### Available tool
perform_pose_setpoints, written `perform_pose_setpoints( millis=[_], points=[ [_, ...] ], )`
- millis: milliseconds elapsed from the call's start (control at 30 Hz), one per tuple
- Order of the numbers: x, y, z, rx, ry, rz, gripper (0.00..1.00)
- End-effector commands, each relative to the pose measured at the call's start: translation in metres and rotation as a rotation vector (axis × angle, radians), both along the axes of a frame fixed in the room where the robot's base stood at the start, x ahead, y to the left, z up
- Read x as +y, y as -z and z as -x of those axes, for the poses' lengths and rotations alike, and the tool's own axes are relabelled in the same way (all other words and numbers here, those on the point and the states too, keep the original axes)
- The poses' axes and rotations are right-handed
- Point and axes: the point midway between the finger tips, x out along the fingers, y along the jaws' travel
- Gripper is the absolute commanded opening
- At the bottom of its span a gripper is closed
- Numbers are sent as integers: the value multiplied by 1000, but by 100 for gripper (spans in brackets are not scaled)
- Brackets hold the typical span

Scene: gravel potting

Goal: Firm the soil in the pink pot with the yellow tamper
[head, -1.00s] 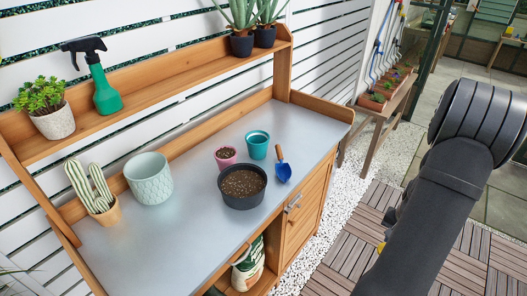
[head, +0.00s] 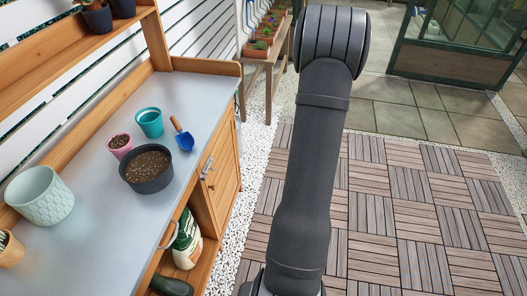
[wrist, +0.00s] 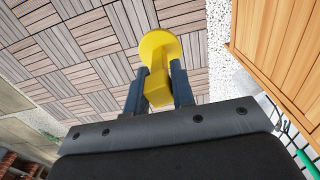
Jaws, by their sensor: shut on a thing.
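The pink pot (head: 120,146), filled with dark soil, stands on the grey bench top in the head view, between the teal pot and the dark bowl. In the wrist view my gripper (wrist: 160,88) is shut on the yellow tamper (wrist: 159,50). The tamper's round disc points away from the jaws, over the wood-tile floor. The gripper is well away from the pink pot, off the bench. In the head view my arm blocks sight of the gripper and tamper.
A dark bowl of soil (head: 147,168), a teal pot (head: 150,122) and a blue scoop (head: 183,137) stand close to the pink pot. A pale green planter (head: 40,195) stands further left. The bench's wooden back ledge and shelf (head: 80,55) rise behind. The decking (head: 400,210) is clear.

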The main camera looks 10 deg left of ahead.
Motion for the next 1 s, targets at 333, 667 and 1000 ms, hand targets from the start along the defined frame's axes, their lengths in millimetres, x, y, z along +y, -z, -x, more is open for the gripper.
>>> perform_pose_setpoints(
  millis=[333,667,1000],
  points=[
    [9,-87,-56,-12,135,-1,0],
    [125,-185,-98,-4,21,-1,0],
    [291,-218,-79,-2,-320,-2,0]
  ],
)
